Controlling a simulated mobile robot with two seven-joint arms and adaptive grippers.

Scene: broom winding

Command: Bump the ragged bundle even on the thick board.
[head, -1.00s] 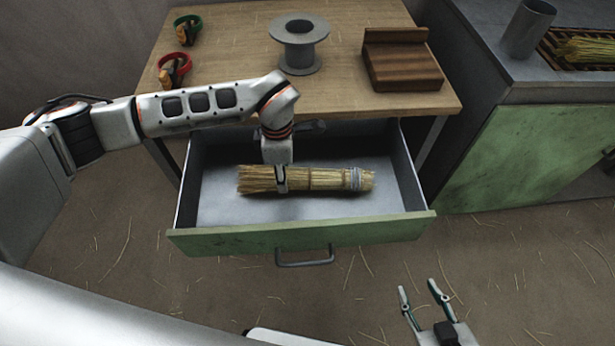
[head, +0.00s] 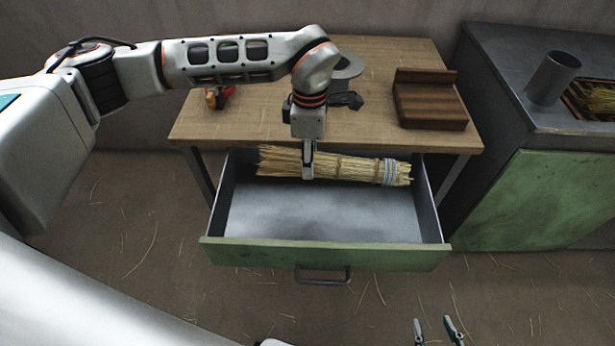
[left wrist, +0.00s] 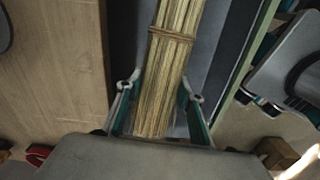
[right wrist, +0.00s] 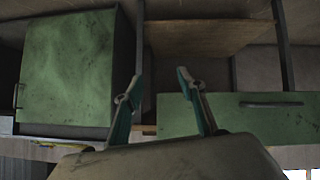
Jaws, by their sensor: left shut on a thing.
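A straw bundle (head: 345,168), bound with twine and with grey wire near its right end, hangs level above the open drawer. My left gripper (head: 308,172) is shut on it left of its middle. In the left wrist view the bundle (left wrist: 170,75) runs between the two fingers, its twine band beyond them. The thick board (head: 430,105), dark wood with a raised back edge, lies at the right of the table top. My right gripper (head: 437,330) is low at the bottom edge, apart from everything; in the right wrist view (right wrist: 160,90) its fingers are spread and empty.
The open drawer (head: 325,254) with a green front juts out below the table (head: 240,125). A dark counter with a metal cup (head: 552,78) stands at the right.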

